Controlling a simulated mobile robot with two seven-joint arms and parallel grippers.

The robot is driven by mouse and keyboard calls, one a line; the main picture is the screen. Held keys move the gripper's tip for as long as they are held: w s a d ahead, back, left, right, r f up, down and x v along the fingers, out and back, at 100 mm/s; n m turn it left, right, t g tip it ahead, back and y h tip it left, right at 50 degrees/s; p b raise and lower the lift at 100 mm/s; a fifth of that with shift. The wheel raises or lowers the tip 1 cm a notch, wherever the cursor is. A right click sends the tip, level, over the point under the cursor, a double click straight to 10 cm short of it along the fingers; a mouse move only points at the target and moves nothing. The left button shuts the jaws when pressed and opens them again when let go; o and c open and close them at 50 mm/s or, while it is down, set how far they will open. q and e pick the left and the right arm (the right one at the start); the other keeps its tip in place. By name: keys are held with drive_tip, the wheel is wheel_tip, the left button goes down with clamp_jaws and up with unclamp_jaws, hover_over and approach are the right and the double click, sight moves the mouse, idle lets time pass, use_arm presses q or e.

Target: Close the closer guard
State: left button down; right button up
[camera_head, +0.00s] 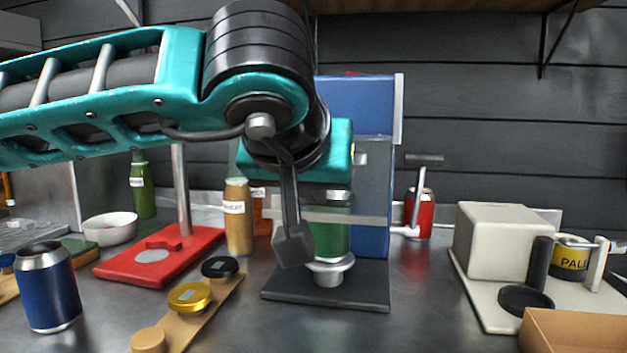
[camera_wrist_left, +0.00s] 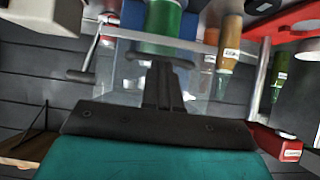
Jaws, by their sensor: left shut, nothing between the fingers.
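The closer is a blue machine (camera_head: 352,105) on a dark base plate (camera_head: 345,292). A green can (camera_head: 332,240) stands on its round pedestal (camera_head: 330,270). The clear guard (camera_head: 372,185) with a light grey bar (camera_head: 360,220) runs across the closer's front; the clear sheet also shows in the wrist view (camera_wrist_left: 118,75). My left gripper (camera_head: 293,245) points down, shut and empty, in front of the closer and overlapping the bar's left part in the picture. In the wrist view its shut fingers (camera_wrist_left: 160,75) reach toward the bar. I cannot tell whether they touch. My arm hides the closer's upper left.
A red stand (camera_head: 160,262), amber bottle (camera_head: 238,230) and blue can (camera_head: 47,290) are left. A wooden strip with lids (camera_head: 200,310) lies in front. A red can (camera_head: 418,212), white box unit (camera_head: 500,240) and cardboard box (camera_head: 575,330) are right. Bare counter lies front centre.

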drive_tip(key=shift+w+a+r, duration=0.15)
drive_tip(key=shift+r, duration=0.3)
